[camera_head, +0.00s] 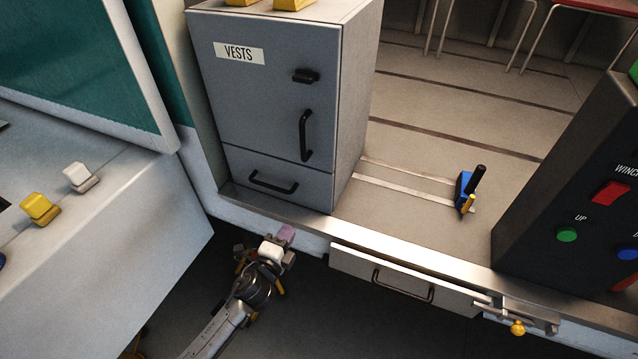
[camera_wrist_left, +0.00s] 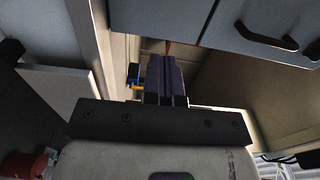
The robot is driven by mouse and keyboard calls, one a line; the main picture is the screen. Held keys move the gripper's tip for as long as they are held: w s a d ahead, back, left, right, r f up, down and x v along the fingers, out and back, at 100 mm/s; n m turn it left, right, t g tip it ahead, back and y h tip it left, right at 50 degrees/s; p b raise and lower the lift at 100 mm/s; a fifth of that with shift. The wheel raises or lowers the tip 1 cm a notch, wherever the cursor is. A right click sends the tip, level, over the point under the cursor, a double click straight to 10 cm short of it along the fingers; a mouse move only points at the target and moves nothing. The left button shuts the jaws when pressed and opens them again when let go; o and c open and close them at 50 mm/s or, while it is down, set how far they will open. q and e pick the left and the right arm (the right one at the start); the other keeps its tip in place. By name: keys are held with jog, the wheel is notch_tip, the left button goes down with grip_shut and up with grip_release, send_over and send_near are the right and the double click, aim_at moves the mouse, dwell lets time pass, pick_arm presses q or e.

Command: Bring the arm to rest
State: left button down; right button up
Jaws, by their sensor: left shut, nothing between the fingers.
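My left arm comes in from the bottom of the head view. Its gripper (camera_head: 286,234) is in front of the ledge below the grey vests locker (camera_head: 262,95). The gripper's purple fingers are together and hold nothing. In the left wrist view the shut fingers (camera_wrist_left: 165,75) point away from the camera, between the locker side and a pale panel. I cannot tell whether they touch the ledge. My right gripper is not in view.
A drawer (camera_head: 400,280) sits right of the gripper under the ledge, with a brass-knobbed latch (camera_head: 517,327) at its right end. A winch control box (camera_head: 585,195) is at right. A white counter (camera_head: 110,240) is at left.

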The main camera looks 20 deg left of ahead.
pick_arm(q)
jog(key=shift+n, duration=0.3)
jog(key=s+a+f+n+g+y, duration=0.1)
jog(key=a+f+n+g+y, duration=0.25)
jog(key=n, duration=0.35)
jog(key=s+d+r+n+g+h, duration=0.1)
jog(key=s+d+n+g, duration=0.25)
jog(key=s, duration=0.75)
jog(key=s+d+r+n+g+h, duration=0.15)
jog(key=s+n+g, duration=0.3)
jog(key=s, duration=0.75)
jog(key=s+f+n+g, duration=0.1)
jog(key=s+f, duration=0.3)
jog(key=s, duration=0.2)
jog(key=s+f+g, duration=0.2)
jog(key=s+f, duration=0.1)
jog(key=s, duration=0.3)
notch_tip(320, 180, up, 23)
jog(key=p, duration=2.3)
jog(key=shift+d+f, duration=0.15)
jog(key=shift+d, duration=0.15)
